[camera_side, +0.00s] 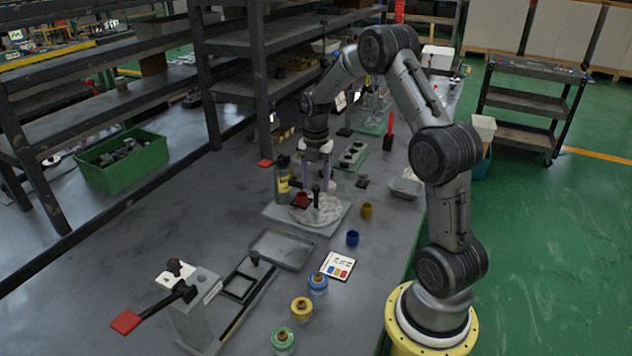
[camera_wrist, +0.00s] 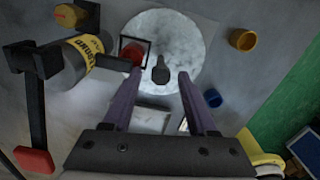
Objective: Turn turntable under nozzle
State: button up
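The turntable is a pale round disc (camera_side: 329,213) on a square base plate, and it fills the upper middle of the wrist view (camera_wrist: 178,28). A black upright knob (camera_wrist: 160,72) stands on it. A red cup (camera_wrist: 131,52) sits in a dark square holder at the disc's left edge. A grey cylinder with a yellow label (camera_side: 282,183) stands beside the disc; I cannot clearly make out the nozzle. My gripper (camera_side: 316,183) points down over the disc. In the wrist view its purple fingers (camera_wrist: 161,73) are apart, one on each side of the knob, without visible contact.
A yellow cup (camera_side: 367,210) and a blue cup (camera_side: 352,238) stand to the right of the base plate. A grey tray (camera_side: 283,249) lies in front. A lever with a red handle (camera_wrist: 35,160) is at left in the wrist view. Shelving (camera_side: 262,90) stands behind.

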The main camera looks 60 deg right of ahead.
notch_tip(320, 180, up, 14)
dwell(0.8)
jog(key=shift+f, duration=0.1)
